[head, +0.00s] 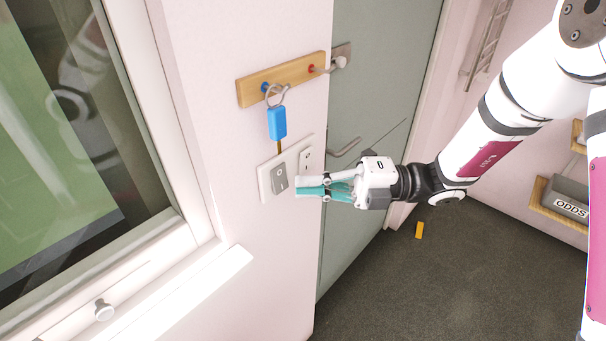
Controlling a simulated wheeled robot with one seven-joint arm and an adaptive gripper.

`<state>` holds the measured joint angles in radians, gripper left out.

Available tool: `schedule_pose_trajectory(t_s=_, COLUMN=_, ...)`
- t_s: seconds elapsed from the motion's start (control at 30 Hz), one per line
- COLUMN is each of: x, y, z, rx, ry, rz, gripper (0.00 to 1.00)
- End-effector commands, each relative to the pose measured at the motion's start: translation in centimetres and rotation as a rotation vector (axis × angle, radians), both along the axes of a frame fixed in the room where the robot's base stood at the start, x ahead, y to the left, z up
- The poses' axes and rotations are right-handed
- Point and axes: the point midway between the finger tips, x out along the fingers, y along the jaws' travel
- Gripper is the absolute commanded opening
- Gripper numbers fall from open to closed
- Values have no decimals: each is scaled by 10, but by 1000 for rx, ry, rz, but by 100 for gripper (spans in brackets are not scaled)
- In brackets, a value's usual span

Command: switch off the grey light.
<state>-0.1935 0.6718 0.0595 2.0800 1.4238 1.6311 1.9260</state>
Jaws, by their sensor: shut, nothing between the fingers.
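A white switch plate (265,187) is on the pale pink wall and carries two rockers. The left rocker is grey (280,180); the right one is white (305,160). My gripper (299,187) is shut and empty, its fingertips at the plate just right of the grey rocker's lower part. I cannot tell whether the tips touch the rocker. The gripper covers the lower part of the white rocker. No grey lamp can be made out in this view.
A wooden key rack (290,78) with a blue-tagged key (277,122) hangs just above the plate. A window (80,130) is at left. A grey-green door (375,110) with a handle (345,148) is behind my gripper. A yellow block (419,230) lies on the floor.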

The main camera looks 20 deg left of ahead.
Motion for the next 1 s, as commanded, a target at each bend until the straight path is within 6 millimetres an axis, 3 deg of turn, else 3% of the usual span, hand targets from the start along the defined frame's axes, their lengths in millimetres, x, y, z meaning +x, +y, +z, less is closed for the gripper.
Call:
schedule_pose_trajectory(t_s=0.03, x=-10, y=-7, z=6, rx=-1, ry=4, rz=-2, gripper=0)
schedule_pose_trajectory(t_s=0.07, x=-9, y=-12, z=5, rx=0, ry=0, rz=-2, gripper=0)
schedule_pose_trajectory(t_s=0.3, x=18, y=-61, z=5, rx=0, ry=-2, rz=-3, gripper=0)
schedule_pose_trajectory(t_s=0.5, x=29, y=-88, z=8, rx=0, ry=-1, rz=0, gripper=0)
schedule_pose_trajectory(t_s=1.0, x=32, y=-98, z=10, rx=0, ry=1, rz=2, gripper=0)
